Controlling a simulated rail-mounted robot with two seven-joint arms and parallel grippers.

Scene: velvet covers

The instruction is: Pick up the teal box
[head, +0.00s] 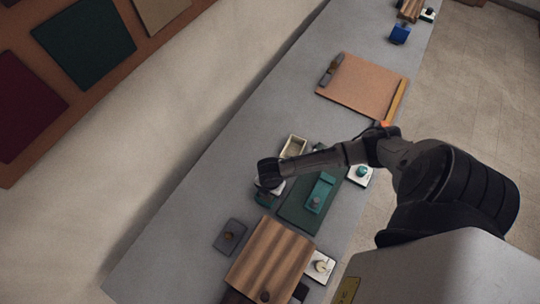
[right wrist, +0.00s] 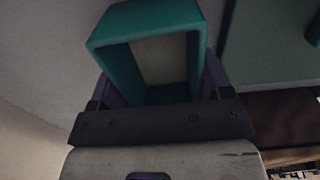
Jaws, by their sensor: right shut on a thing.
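The teal box (right wrist: 108,32) is an open-topped box with a pale inside. In the right wrist view it sits between the two fingers of my right gripper (right wrist: 160,88), which is shut on it. In the head view the right gripper (head: 268,184) is over the counter, and a dark teal part of the box (head: 263,200) shows just below it; the rest is hidden by the gripper. I cannot tell whether the box touches the counter. My left gripper is not in view.
A dark green mat (head: 294,212) bearing a teal block (head: 320,192) lies right of the gripper. A striped wooden board (head: 270,258), a dark grey tile (head: 229,237) and a beige open box (head: 294,146) are close by. The grey counter (head: 185,215) is bare to the left.

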